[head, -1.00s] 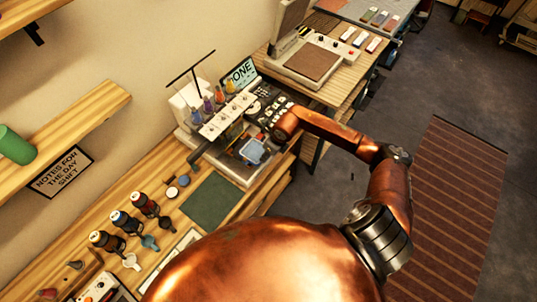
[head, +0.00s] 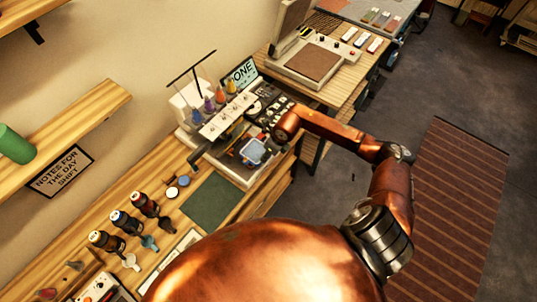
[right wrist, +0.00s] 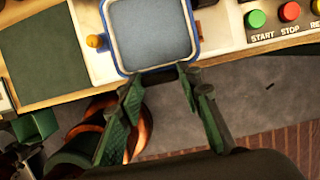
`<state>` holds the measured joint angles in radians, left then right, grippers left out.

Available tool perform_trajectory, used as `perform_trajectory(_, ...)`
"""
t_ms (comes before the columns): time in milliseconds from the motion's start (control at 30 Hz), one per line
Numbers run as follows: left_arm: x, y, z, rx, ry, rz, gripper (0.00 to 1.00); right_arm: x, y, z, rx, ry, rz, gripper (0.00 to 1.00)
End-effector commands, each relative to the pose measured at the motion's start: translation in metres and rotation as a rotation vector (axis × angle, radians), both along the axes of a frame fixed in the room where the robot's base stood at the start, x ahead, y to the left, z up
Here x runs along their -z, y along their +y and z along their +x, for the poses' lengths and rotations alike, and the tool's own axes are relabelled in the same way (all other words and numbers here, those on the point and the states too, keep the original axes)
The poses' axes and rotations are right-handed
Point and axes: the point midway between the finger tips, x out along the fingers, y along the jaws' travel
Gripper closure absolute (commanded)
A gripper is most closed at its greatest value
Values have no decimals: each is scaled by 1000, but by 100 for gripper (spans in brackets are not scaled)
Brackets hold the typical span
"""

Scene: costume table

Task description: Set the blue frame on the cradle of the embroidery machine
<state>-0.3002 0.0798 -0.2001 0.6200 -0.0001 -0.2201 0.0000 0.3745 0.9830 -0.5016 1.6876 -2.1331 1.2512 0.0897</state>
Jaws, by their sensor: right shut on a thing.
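The blue frame (head: 254,151) is at the front of the white embroidery machine (head: 191,108), over its bed. In the right wrist view the frame (right wrist: 151,36) shows a blue rim around grey-blue cloth. My right gripper (right wrist: 165,77) is shut on its near edge. An orange peg (right wrist: 96,41) shows left of the frame and another orange part (right wrist: 197,30) right of it, on the pale machine bed. The cradle is mostly hidden under the frame; I cannot tell whether they touch. My left gripper is not seen in the head view.
Start and stop buttons (right wrist: 289,11) sit right of the frame. A dark green mat (head: 210,201), several dark bottles (head: 124,220) and small discs lie left on the table. Thread cones (head: 220,95) stand on the machine. Open floor (head: 440,90) lies to the right.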

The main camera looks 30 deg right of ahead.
Motion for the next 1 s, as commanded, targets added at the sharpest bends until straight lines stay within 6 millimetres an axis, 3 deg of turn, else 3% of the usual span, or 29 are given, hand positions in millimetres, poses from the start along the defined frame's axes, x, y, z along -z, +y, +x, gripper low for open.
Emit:
perform_trajectory(333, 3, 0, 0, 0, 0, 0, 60, 1, 1, 3, 0, -2, 1, 89)
perform_trajectory(700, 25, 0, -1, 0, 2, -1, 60, 10, 11, 27, -1, -8, 5, 89)
perform_trajectory(1000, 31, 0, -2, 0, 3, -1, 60, 10, 15, 37, -1, -11, 7, 89)
